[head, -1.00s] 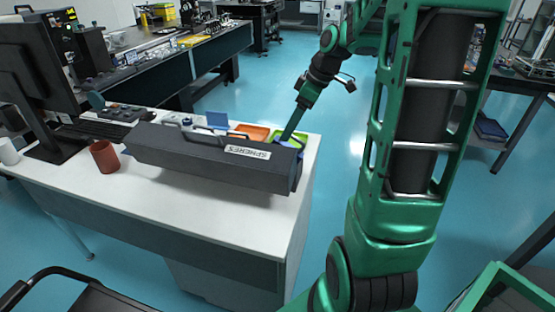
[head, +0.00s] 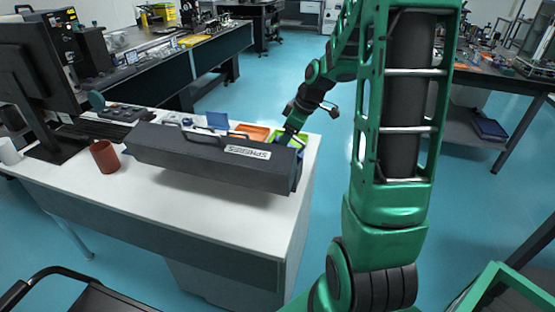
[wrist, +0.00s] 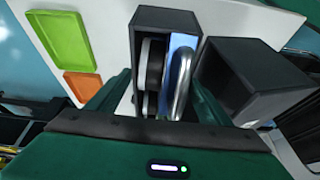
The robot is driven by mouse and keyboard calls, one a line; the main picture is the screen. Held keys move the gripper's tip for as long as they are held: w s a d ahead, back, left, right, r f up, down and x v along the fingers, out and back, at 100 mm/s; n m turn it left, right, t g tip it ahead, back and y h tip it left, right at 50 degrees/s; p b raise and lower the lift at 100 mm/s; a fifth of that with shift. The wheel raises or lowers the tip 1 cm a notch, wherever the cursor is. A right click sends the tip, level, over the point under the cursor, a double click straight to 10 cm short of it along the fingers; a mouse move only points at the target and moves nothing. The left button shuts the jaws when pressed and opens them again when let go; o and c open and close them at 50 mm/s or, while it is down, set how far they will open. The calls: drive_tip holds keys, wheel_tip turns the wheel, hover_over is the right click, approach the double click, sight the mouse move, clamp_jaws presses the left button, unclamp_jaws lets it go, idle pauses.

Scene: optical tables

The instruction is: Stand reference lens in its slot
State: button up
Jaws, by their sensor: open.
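A narrow dark box (wrist: 165,18), open on the side facing me, shows in the wrist view. Inside it stand a black-and-white round part (wrist: 151,78), a light-blue plate (wrist: 176,52) and a silver-rimmed loop (wrist: 183,85), close side by side. I cannot tell for sure which of these is the reference lens. My gripper (wrist: 163,92) is open, its green fingers on either side of the box's near end. In the head view my gripper (head: 289,136) is low at the table's far right corner, partly hidden behind the long dark case.
The long dark case (head: 205,157) labelled SPHERES lies across the white table (head: 215,222). A green tray (wrist: 62,40) and an orange tray (wrist: 83,86) lie left of the box. A second dark box-like body (wrist: 262,72) is close on the right. A brown cup (head: 104,157) stands left.

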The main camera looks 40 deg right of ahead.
drive_tip(key=shift+c, duration=0.6)
clamp_jaws()
drive_tip(key=shift+r, duration=0.1)
